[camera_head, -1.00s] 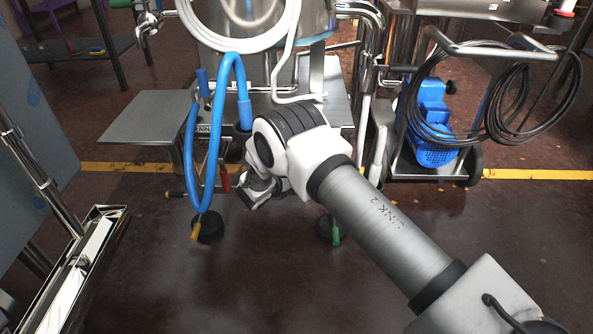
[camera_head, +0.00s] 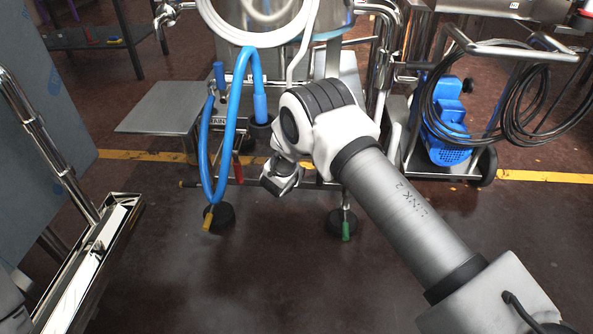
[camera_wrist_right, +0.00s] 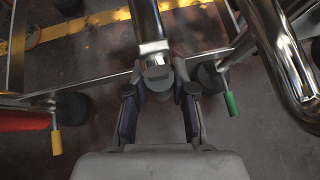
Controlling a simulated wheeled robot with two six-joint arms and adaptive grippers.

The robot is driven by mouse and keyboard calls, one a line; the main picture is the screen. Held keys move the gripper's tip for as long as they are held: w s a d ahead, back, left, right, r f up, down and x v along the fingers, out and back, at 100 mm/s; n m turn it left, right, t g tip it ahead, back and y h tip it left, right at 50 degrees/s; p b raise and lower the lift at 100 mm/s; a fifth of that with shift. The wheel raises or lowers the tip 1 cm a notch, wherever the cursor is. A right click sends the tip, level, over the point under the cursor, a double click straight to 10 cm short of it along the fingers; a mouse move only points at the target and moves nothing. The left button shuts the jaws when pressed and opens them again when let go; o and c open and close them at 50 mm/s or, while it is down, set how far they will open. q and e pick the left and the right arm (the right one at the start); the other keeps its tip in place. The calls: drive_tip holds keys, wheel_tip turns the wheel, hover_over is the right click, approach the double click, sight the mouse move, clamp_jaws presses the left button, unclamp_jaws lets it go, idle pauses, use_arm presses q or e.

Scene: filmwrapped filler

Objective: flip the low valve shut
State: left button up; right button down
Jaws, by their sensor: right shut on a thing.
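My right gripper (camera_head: 283,183) is low in front of the steel machine, small and partly hidden by its own wrist in the head view. In the right wrist view, its two fingers (camera_wrist_right: 160,97) stand either side of a grey fitting (camera_wrist_right: 157,78) at the lower end of a steel pipe (camera_wrist_right: 148,25). The gripper appears shut on this fitting; I cannot tell whether it is the valve's lever. A red handle (camera_head: 237,167) hangs low under the machine, left of the gripper. A red part (camera_wrist_right: 22,121) shows at the wrist view's left edge. My left gripper is not in view.
A blue hose (camera_head: 204,150) loops down left of the gripper. Black feet with yellow (camera_head: 208,221) and green (camera_head: 346,231) levers stand nearby. A blue pump cart (camera_head: 446,125) with black cable stands right. The floor in front is open.

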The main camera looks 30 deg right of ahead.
drive_tip(key=c, duration=0.9)
unclamp_jaws()
drive_tip(key=shift+c, duration=0.2)
drive_tip(key=v, duration=1.2)
drive_tip(key=shift+f, duration=0.15)
